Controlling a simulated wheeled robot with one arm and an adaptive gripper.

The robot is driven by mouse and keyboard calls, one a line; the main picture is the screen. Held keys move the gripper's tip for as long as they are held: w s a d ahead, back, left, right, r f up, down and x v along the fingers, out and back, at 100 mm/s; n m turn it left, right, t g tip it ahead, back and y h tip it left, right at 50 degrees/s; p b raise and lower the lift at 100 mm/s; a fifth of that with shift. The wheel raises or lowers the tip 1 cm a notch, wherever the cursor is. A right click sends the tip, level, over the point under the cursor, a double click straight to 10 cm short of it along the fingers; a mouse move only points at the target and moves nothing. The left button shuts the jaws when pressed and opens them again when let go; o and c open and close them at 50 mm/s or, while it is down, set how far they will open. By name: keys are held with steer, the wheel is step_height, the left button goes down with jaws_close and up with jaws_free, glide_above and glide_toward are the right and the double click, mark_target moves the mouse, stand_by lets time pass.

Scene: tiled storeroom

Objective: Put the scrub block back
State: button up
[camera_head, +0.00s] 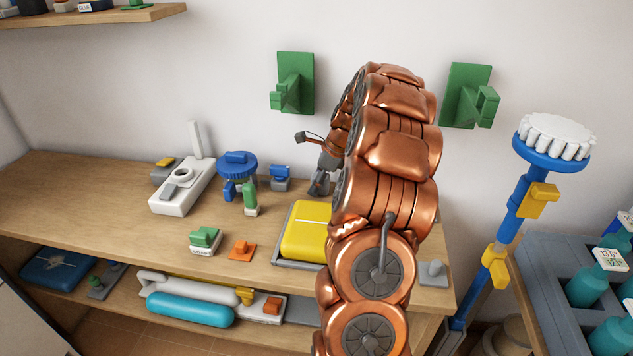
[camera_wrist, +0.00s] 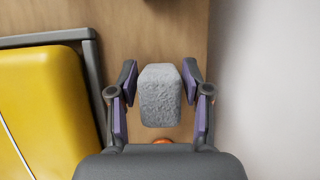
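The grey, rough-textured scrub block (camera_wrist: 160,95) lies on the bare wooden worktop in the wrist view, between the two fingers of my gripper (camera_wrist: 158,82). Narrow gaps show between the block and the fingertips on both sides, so the gripper is open around it. In the head view my gripper (camera_head: 320,184) is low over the back of the worktop, behind the yellow block, and partly covered by my arm. I cannot make out the scrub block in the head view.
A yellow block (camera_head: 304,232) in a grey-framed tray (camera_head: 283,264) is close to my gripper. A blue-and-grey item (camera_head: 281,178) stands to its left. The wall (camera_wrist: 265,80) is close on the right in the wrist view. Green brackets (camera_head: 295,83) are on the wall above.

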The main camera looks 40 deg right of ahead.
steer(key=shift+o, duration=0.8)
steer(key=shift+d+r, duration=0.1)
steer(key=shift+r, duration=0.25)
steer(key=v, duration=1.1)
steer(key=shift+r, duration=0.25)
